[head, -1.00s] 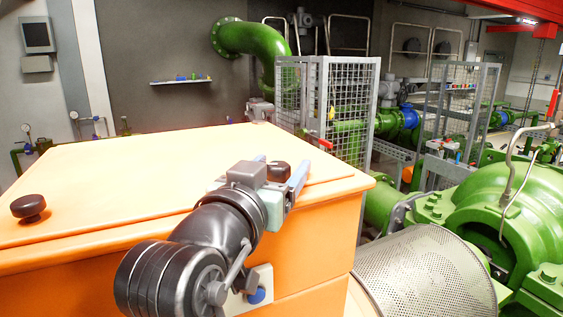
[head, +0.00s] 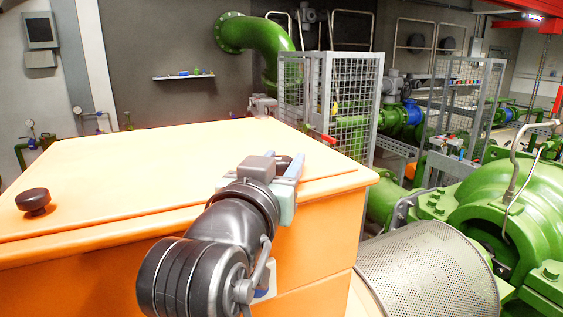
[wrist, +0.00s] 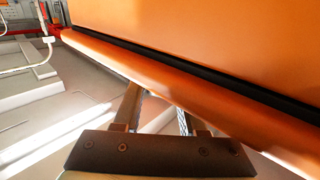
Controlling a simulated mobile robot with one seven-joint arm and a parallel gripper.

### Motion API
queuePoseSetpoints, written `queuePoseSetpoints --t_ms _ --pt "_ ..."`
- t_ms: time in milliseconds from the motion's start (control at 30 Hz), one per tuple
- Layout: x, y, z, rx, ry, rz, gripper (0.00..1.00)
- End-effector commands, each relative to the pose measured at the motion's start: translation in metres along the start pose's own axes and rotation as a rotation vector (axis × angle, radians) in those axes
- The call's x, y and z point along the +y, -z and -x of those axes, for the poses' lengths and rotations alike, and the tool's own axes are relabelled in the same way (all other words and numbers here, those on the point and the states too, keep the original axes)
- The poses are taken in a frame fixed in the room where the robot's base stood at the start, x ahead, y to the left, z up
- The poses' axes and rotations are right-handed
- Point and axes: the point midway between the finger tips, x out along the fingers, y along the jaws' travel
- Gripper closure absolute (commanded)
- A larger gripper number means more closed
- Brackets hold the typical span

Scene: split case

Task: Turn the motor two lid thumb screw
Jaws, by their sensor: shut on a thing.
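The orange motor lid (head: 150,175) fills the left and middle of the head view. A black thumb screw (head: 283,160) is at its right front corner, mostly hidden by my gripper (head: 288,167). My gripper is shut on this screw, with its fingers on either side of it. A second black thumb screw (head: 33,201) stands free at the left front of the lid. In the wrist view, the two fingers (wrist: 158,110) reach past the orange lid edge (wrist: 190,90), which hides their tips and the screw.
A perforated metal guard (head: 425,270) and a green pump housing (head: 510,200) stand to the right of the orange case. A grey mesh cage (head: 350,105) is behind it. The lid top is clear apart from the screws.

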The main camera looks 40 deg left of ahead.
Motion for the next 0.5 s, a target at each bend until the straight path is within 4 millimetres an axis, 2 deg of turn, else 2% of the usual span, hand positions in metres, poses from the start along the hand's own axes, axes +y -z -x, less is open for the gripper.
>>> queuePoseSetpoints --t_ms 500 --pt "0.0045 -0.0011 -0.0007 0.003 0.409 0.002 1.00"
